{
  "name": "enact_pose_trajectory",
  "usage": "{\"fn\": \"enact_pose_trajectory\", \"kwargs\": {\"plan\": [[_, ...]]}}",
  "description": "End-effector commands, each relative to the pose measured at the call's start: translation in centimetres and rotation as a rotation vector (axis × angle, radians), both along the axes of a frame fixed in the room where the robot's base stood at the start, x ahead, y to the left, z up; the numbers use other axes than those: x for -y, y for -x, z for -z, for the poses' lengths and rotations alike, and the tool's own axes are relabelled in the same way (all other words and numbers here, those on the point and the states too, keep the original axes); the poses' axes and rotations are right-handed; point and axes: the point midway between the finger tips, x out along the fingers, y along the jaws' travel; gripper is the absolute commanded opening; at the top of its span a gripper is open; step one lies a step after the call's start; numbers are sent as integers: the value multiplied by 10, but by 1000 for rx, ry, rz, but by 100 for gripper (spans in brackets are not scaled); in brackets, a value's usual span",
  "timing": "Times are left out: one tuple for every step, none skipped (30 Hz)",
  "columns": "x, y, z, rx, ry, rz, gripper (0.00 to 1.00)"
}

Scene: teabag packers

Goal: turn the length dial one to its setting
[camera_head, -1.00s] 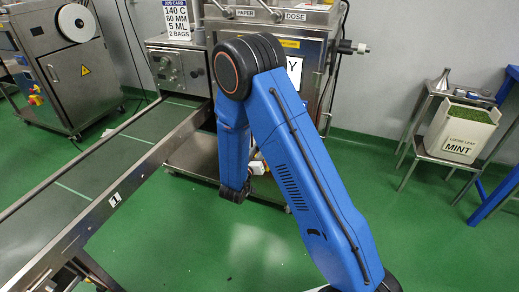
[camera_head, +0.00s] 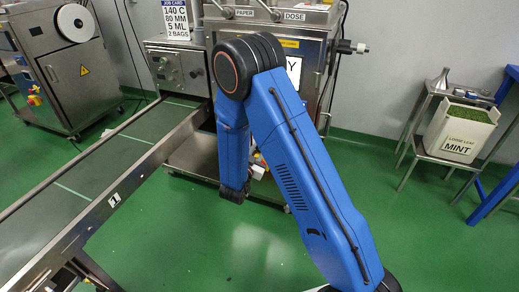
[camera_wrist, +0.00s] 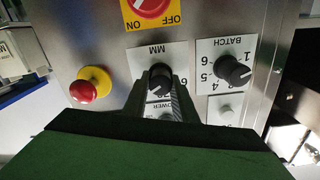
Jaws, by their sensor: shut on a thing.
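The length dial is a black knob (camera_wrist: 160,76) on a white plate marked MM (camera_wrist: 137,55), on a steel panel in the wrist view. My gripper (camera_wrist: 161,96) has its dark fingers on either side of the knob and is shut on it. The printed scale below the knob is mostly hidden by the fingers, so I cannot read the setting. In the head view my gripper is hidden. The job card (camera_head: 176,20) there reads 140 C, 80 MM, 5 ML, 2 bags.
In the wrist view, a black BATCH knob (camera_wrist: 233,71) sits right of the dial. A red emergency button (camera_wrist: 83,91) is at left, and a red ON/OFF switch (camera_wrist: 152,6) is above. In the head view, a conveyor (camera_head: 80,165) runs along the left.

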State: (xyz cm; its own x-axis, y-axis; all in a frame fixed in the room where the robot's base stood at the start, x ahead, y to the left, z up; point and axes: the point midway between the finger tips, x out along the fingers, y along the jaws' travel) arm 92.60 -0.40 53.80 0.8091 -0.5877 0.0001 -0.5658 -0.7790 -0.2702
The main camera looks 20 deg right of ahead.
Motion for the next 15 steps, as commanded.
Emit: {"fn": "enact_pose_trajectory", "kwargs": {"plan": [[0, 1, 0, 1, -2, -1, 3], [0, 1, 0, 1, -3, -1, 3], [0, 1, 0, 2, -4, 0, 3], [0, 1, 1, 2, -4, 0, 3], [0, 1, 1, 2, -4, 0, 3], [0, 1, 1, 2, -4, 0, 3], [0, 1, 1, 2, -4, 0, 3], [0, 1, 1, 2, -4, 0, 3], [0, 1, 1, 1, -3, 0, 3], [0, 1, 1, 1, -3, 0, 3], [0, 1, 1, 1, -3, 0, 3], [0, 1, 1, 1, -3, 0, 30], [0, 1, 1, 1, -3, 0, 37], [0, 1, 1, 1, -3, 0, 44], [0, 0, 1, 1, -3, 0, 44]]}}
